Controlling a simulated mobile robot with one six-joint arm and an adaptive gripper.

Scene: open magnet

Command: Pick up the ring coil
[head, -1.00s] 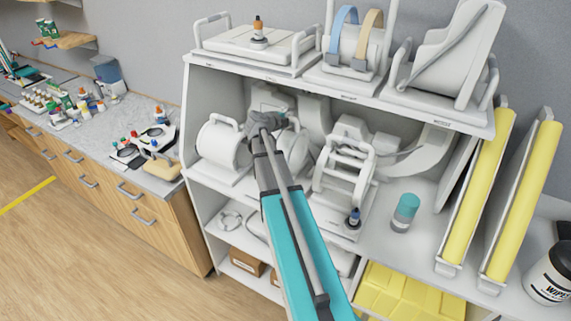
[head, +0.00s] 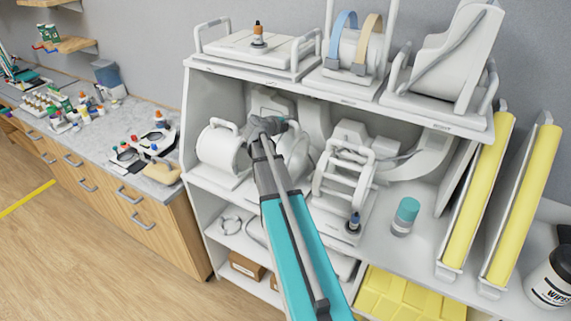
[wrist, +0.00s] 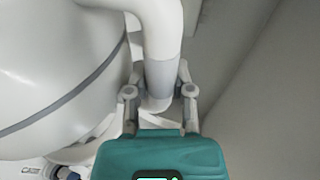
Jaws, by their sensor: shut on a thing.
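A white rounded coil, seemingly the ring coil (head: 296,152), stands in the middle compartment of the white shelf unit, partly hidden behind my arm. In the wrist view its large white body (wrist: 50,60) with a grey stripe fills the left side. Its white tube handle (wrist: 160,35) curves down with a grey band. My gripper (head: 272,122) is at this handle in the head view. In the wrist view my gripper (wrist: 158,92) has its fingers on both sides of the handle, shut on it. The coil's base is mostly hidden.
Another white coil (head: 218,150) stands close on the left, and a cage-like coil (head: 345,170) on the right. The upper shelf (head: 340,88) is just above my gripper. A teal-capped jar (head: 405,216) and yellow pads (head: 480,190) stand further right.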

